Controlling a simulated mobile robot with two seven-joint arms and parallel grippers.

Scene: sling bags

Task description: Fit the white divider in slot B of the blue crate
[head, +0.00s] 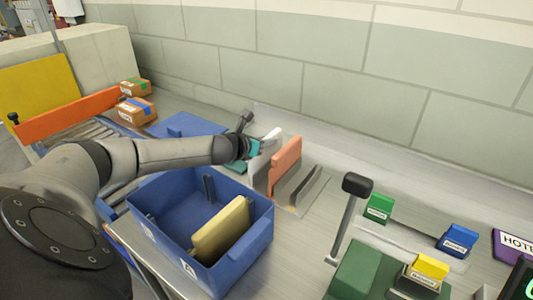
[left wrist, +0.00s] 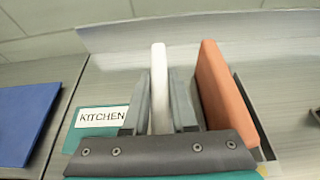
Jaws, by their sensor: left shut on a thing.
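The white divider (left wrist: 158,85) stands upright between the two grey fingers of my left gripper (left wrist: 160,108), which is shut on it. In the head view my left gripper (head: 262,146) is at the rack behind the blue crate, with the top of the white divider (head: 272,135) showing. The orange divider (head: 287,160) stands close to its right; it also shows in the left wrist view (left wrist: 222,85). The blue crate (head: 258,226) is open, with a cream divider (head: 222,232) tilted inside. Its slot letters are too small to read surely. My right gripper is out of view.
The rack (head: 303,186) has dark slot walls right of the orange divider. A dark-headed post (head: 357,185) stands right of the crate. Green (head: 379,208), blue (head: 457,240) and yellow (head: 430,267) blocks sit at right. A teal KITCHEN label piece (left wrist: 98,118) lies beside my fingers.

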